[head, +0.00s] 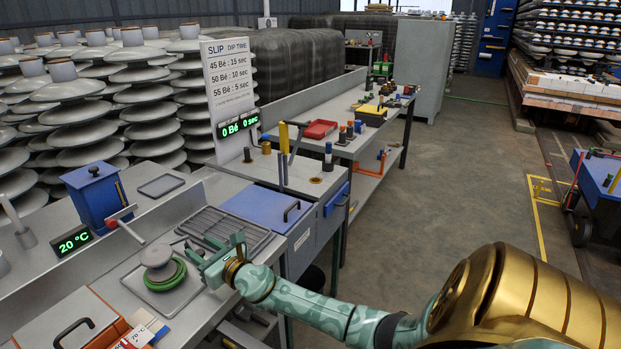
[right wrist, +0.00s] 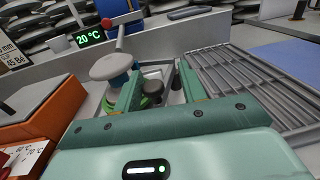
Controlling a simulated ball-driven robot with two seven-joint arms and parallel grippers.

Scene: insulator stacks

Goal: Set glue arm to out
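The glue arm appears to be the thin metal lever (head: 130,232) beside the blue box (head: 97,195), with a red grip (head: 122,213) on it; I cannot be sure. In the right wrist view a red knob (right wrist: 107,22) and a rod show behind the grey disc. The grey insulator disc (head: 156,254) sits over a green ring (head: 166,277) on a metal plate. My right gripper (head: 200,255) is just right of the disc. In the right wrist view its fingers (right wrist: 160,82) are spread, the left one close to the disc. My left gripper is not in view.
A grey grate (head: 226,229) and a blue panel (head: 262,208) lie to the right of the plate. A 20 °C display (head: 73,241) stands at left. An orange box (head: 95,322) is at the front. Stacks of insulators fill the back left.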

